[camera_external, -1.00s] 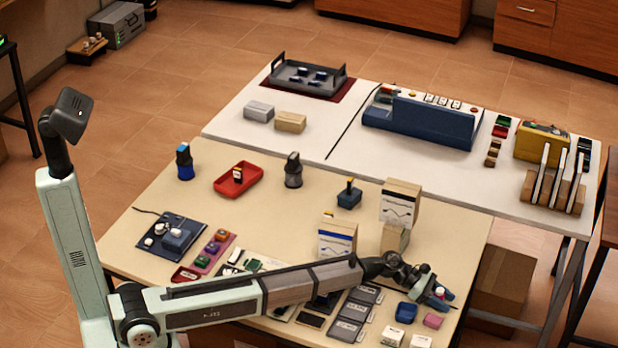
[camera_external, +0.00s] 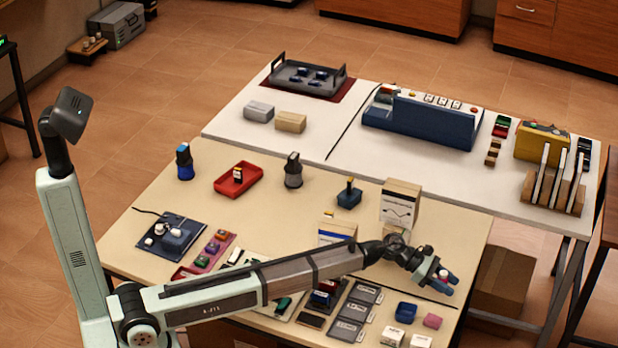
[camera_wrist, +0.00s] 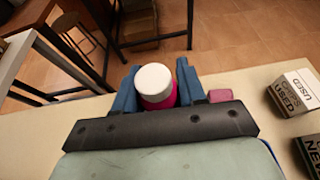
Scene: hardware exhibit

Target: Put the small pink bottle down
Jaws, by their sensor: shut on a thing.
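The small pink bottle with a white cap (camera_wrist: 155,84) is between the two blue fingers of my gripper (camera_wrist: 157,88) in the wrist view, and the fingers are shut on it. Its lower part is hidden behind the dark gripper body. In the external view my gripper (camera_external: 441,280) is over the right end of the beige table (camera_external: 462,255), near its right edge. The bottle's white cap (camera_external: 443,273) shows small between the fingers there. I cannot tell how far its base is from the tabletop.
A pink block (camera_external: 432,320), a blue block (camera_external: 406,311) and white boxes (camera_external: 392,336) lie in front of the gripper. Tall cartons (camera_external: 400,203) stand behind the arm. The right table edge is close, with floor beyond.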

